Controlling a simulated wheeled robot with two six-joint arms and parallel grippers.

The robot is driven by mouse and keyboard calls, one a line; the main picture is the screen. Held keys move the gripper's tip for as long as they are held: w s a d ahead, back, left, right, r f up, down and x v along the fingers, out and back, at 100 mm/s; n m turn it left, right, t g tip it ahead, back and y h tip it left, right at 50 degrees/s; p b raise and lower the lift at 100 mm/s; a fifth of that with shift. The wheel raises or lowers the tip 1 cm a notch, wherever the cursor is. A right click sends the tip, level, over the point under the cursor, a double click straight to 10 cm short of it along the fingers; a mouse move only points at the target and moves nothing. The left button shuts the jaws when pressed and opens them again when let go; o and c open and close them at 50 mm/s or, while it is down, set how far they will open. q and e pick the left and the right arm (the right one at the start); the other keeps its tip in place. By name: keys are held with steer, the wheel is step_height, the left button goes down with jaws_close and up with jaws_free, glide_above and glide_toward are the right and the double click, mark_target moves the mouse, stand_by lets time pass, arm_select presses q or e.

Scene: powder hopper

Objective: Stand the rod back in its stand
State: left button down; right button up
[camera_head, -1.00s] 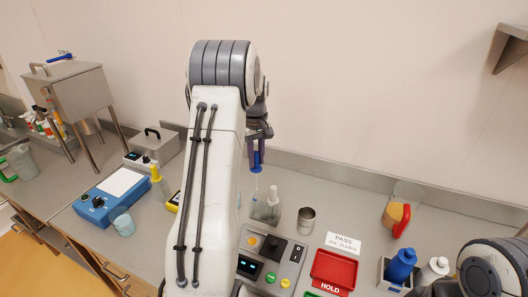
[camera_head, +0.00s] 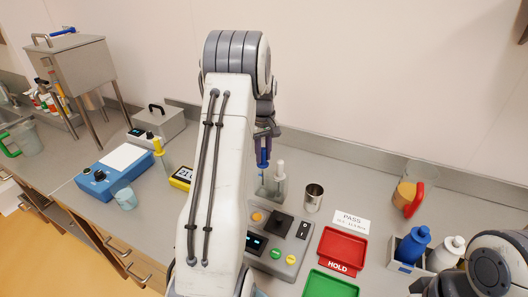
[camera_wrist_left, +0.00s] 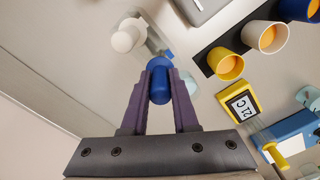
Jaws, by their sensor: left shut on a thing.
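The rod (camera_head: 263,158) has a blue handle and hangs roughly upright in my left gripper (camera_head: 266,133). In the left wrist view the purple fingers (camera_wrist_left: 159,92) are shut on the rod's blue end (camera_wrist_left: 159,82). The pale, see-through stand (camera_head: 271,189) is on the bench just below, with a white-topped piece (camera_head: 280,168) standing in its right side. The rod's lower part overlaps the stand's left side; I cannot tell whether it is inside. The white top also shows in the left wrist view (camera_wrist_left: 123,41). My right gripper is out of view.
A metal cup (camera_head: 313,198) stands right of the stand, and a control box (camera_head: 275,243) is in front. A red HOLD tray (camera_head: 342,247), a green tray (camera_head: 330,284) and a bottle caddy (camera_head: 393,252) lie to the right. My arm hides part of the bench.

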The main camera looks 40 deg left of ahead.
arm_select(q)
steer(key=shift+f, duration=0.1)
stand_by(0.3)
steer(key=shift+f+b, duration=0.65)
steer(key=shift+f, duration=0.5)
steer(key=c, duration=0.6)
jaws_free()
steer(key=shift+o, duration=0.3)
steer(key=o, duration=0.5)
steer(key=shift+o, duration=0.2)
steer(key=shift+r, duration=0.1)
